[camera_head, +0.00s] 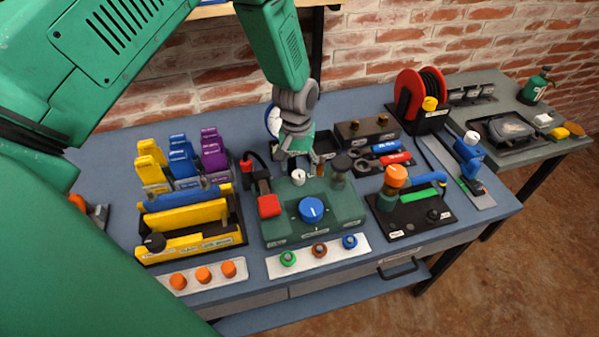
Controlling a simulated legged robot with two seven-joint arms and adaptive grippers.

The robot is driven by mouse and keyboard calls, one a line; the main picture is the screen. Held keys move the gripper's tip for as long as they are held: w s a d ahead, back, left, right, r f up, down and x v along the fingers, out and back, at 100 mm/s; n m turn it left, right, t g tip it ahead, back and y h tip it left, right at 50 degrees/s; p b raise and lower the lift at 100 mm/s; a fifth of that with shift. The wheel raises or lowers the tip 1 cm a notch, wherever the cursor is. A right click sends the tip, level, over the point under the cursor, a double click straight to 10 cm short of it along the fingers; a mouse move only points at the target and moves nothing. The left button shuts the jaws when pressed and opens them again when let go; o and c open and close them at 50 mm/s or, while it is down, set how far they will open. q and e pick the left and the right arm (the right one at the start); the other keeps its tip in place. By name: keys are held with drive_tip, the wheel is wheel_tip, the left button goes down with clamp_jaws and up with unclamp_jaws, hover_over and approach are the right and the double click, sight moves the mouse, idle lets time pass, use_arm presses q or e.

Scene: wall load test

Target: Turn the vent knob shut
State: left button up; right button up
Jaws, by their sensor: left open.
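A green test unit (345,206) stands on the blue bench, with a small white-topped knob (298,177) near its back edge and a large blue knob (311,209) with a white mark at its front. The labels are too small to read, so I cannot tell for sure which knob is the vent knob. My left gripper (299,163) comes down from above, open and empty, just behind and above the white-topped knob. Whether a finger touches it cannot be told. My right gripper is not in view.
A red lever (268,205) stands left of the knobs, and a dark-capped cylinder (340,167) stands right of them. An orange-topped valve (396,177) and a red hose reel (421,97) stand at the right.

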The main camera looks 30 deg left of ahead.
sight(298, 172)
use_arm(q)
wheel_tip(298, 172, up, 8)
drive_tip(key=shift+r, duration=0.25)
drive_tip(key=shift+a, duration=0.1)
drive_tip(key=shift+f, duration=0.1)
idle(0.3)
